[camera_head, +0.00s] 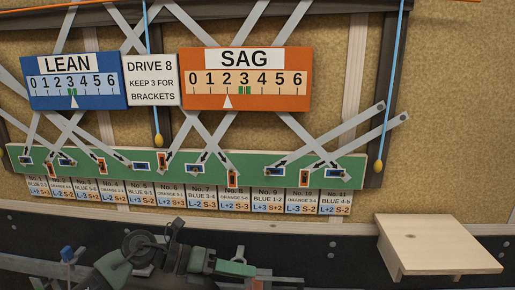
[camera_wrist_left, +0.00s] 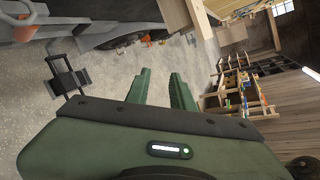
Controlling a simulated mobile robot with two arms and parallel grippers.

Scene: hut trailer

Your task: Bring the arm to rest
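My left arm comes in low at the bottom of the head view, and its green gripper (camera_head: 238,268) points right, below the board and clear of it. In the left wrist view the two green fingers of this gripper (camera_wrist_left: 163,88) stand apart with nothing between them. It is open and empty. My right gripper is in neither view.
A green board (camera_head: 100,176) with several grey straps and small blue and orange tabs spans the wall. Above it hang a blue LEAN gauge (camera_head: 115,95) and an orange SAG gauge (camera_head: 202,100). A wooden shelf (camera_head: 430,240) juts out at right. Grey floor (camera_wrist_left: 110,75) shows beyond the fingers.

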